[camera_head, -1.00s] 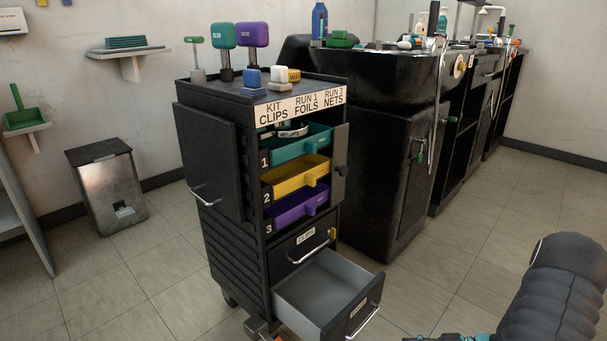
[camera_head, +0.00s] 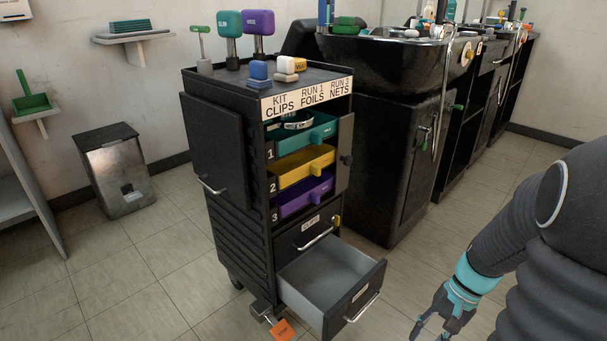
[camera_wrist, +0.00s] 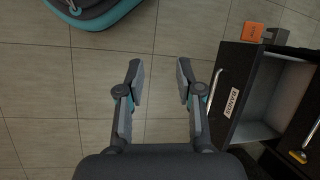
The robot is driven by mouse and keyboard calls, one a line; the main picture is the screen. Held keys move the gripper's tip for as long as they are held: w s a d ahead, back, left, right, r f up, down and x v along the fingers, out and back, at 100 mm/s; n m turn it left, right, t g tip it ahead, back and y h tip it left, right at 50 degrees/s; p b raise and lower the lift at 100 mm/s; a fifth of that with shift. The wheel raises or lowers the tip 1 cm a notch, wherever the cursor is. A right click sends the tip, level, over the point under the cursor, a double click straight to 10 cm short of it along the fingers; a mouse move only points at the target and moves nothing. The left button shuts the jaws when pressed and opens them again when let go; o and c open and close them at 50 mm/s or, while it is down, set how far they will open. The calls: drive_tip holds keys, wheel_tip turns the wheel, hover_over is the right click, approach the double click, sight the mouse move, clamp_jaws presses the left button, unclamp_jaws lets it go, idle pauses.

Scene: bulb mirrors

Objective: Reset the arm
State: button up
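My gripper (camera_head: 438,325) hangs at the lower right of the head view, to the right of the cart's open drawer and apart from it. In the wrist view my gripper (camera_wrist: 160,82) points down at the floor with its two fingers apart and nothing between them. My arm (camera_head: 520,225) comes in from the right edge of the head view.
A black cart (camera_head: 225,240) stands in the middle with its grey bottom drawer (camera_head: 318,275) pulled out. The drawer (camera_wrist: 262,95) is right of my gripper in the wrist view. An orange tag (camera_head: 283,330) is by the cart's foot. Tiled floor (camera_head: 415,262) is clear around.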

drive_tip(key=s+a+r+n+t+h+p, duration=0.1)
drive_tip(key=s+a+r+n+t+p, duration=0.1)
drive_tip(key=r, duration=0.6)
drive_tip(key=s+a+r+n+t+h+p, duration=0.1)
drive_tip(key=s+a+r+n+t+h, duration=0.1)
drive_tip(key=r, duration=0.6)
drive_tip(key=s+a+r+n+t+h+p, duration=0.1)
drive_tip(key=s+a+r+n+t+p, duration=0.1)
drive_tip(key=a+r, duration=0.4)
wheel_tip(320, 180, up, 3)
drive_tip(key=shift+s+r+n+t+p, duration=0.1)
drive_tip(key=shift+s+n+t+p, duration=0.25)
drive_tip(key=shift+t, duration=0.35)
